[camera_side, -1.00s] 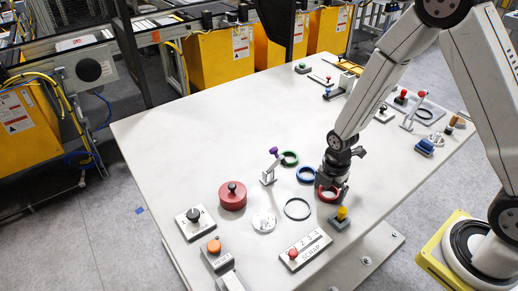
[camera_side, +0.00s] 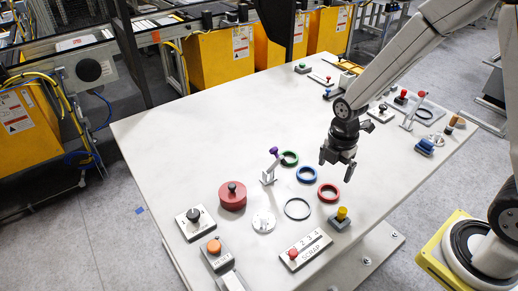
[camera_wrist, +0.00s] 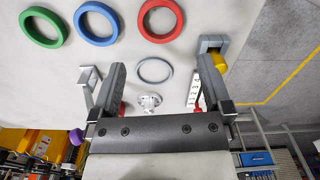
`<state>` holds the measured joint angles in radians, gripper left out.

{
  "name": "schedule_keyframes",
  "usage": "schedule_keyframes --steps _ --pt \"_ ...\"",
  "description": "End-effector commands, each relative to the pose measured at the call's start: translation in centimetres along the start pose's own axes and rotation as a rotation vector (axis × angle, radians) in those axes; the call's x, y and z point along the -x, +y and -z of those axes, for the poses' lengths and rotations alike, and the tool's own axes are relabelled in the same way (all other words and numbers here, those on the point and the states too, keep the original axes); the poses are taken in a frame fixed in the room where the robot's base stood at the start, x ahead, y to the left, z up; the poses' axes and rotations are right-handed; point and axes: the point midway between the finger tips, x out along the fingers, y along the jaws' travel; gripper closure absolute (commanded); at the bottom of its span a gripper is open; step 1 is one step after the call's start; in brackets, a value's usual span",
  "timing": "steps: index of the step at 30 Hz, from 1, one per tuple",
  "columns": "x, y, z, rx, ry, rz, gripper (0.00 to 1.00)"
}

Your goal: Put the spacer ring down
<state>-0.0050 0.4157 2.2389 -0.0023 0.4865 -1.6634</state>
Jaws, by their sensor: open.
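The red ring (camera_side: 328,201) lies flat on the white table, in line with the blue ring (camera_side: 307,182) and the green ring (camera_side: 289,165). All three also show in the wrist view: red ring (camera_wrist: 160,38), blue ring (camera_wrist: 97,42) and green ring (camera_wrist: 42,43). A thin dark ring (camera_side: 297,219) lies apart from them, nearer the front. I cannot tell which ring is called the spacer. My gripper (camera_side: 336,169) is open and empty, its fingers apart, in the air above the table near the red ring. It touches no ring.
A yellow knob on a grey block (camera_side: 341,216) stands close beside the red ring. The table middle left is clear.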

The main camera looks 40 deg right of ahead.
Motion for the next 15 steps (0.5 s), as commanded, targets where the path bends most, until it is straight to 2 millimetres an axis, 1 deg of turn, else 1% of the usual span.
schedule_keyframes --steps 1,6,10,15 --pt "0.7 0.0 0.0 0.0 0.0 -0.004 0.0" --pt "2.4 0.0 0.0 0.0 0.0 -0.003 0.0" --pt "3.3 0.0 0.0 0.0 0.0 -0.002 0.0" --pt "3.8 0.0 0.0 0.0 0.0 -0.001 0.0"
